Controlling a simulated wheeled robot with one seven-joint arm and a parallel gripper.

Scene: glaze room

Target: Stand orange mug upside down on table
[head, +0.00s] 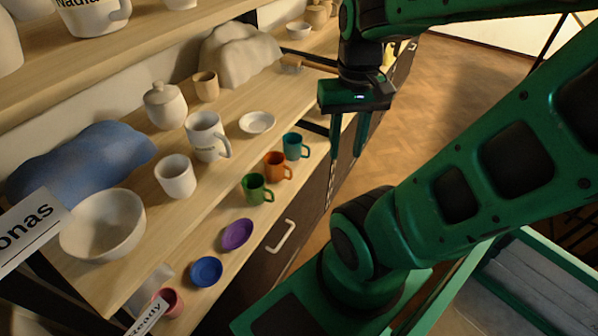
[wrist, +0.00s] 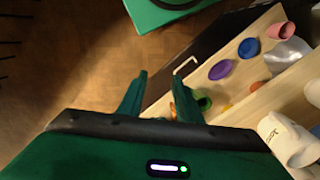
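The orange mug (head: 275,166) stands upright on the light wooden table (head: 215,250), between a green mug (head: 255,189) and a teal mug (head: 293,146). Its handle points right. My gripper (head: 346,155) hangs fingers down to the right of the mugs, off the table's front edge, and holds nothing. Its two fingers are apart. In the wrist view the gripper (wrist: 158,97) also has spread, empty fingers. A small orange part of the orange mug (wrist: 172,110) shows beside the right finger, mostly hidden; the green mug (wrist: 203,101) is partly covered.
A purple dish (head: 237,235), a blue dish (head: 206,271) and a pink cup (head: 170,302) lie nearer along the front edge. A white mug (head: 207,136), a white cup (head: 175,176) and a small plate (head: 257,122) stand behind. A drawer handle (head: 281,236) juts below.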

